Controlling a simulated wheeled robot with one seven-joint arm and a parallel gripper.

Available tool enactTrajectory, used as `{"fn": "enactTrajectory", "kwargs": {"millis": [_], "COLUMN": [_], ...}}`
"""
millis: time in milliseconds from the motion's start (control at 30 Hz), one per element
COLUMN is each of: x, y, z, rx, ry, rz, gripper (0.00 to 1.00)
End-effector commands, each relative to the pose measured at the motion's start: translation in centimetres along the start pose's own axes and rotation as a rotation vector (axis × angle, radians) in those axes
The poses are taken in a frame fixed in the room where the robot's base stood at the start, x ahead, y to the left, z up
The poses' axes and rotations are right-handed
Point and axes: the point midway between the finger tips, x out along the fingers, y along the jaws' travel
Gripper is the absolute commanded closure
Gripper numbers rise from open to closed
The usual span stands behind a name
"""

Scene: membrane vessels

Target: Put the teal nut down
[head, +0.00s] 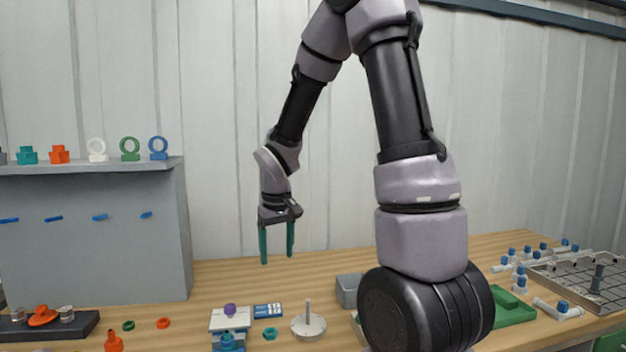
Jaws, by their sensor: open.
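My gripper (277,255) hangs above the bench with its two dark green fingers apart and nothing between them. A teal ring-shaped nut (270,333) lies on the wooden bench top below my gripper, between a white-and-grey block and a round metal disc. It lies flat, apart from my fingers.
A round metal disc with an upright pin (308,324) stands right of the nut. A white-and-grey block with a purple knob (230,318) is left of it. A grey bin (348,290) stands behind right. A shelf unit (95,235) fills the left.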

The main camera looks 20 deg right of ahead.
Motion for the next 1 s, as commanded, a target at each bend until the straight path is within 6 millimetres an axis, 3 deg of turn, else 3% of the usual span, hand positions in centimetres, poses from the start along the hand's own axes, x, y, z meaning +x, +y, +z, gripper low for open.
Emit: {"fn": "enactTrajectory", "kwargs": {"millis": [33,200,600,800,1000], "x": [-2.2,-8.1,-19.2,-22.3,-23.3], "y": [0.5,1.7,2.5,2.1,1.8], "z": [0.3,2.0,8.8,12.0,13.3], "rx": [0.036,0.157,0.411,0.490,0.519], "ry": [0.035,0.125,0.345,0.427,0.458], "rz": [0.001,-0.016,-0.135,-0.208,-0.242], "gripper": [0.27,0.27,0.27,0.27,0.27]}}
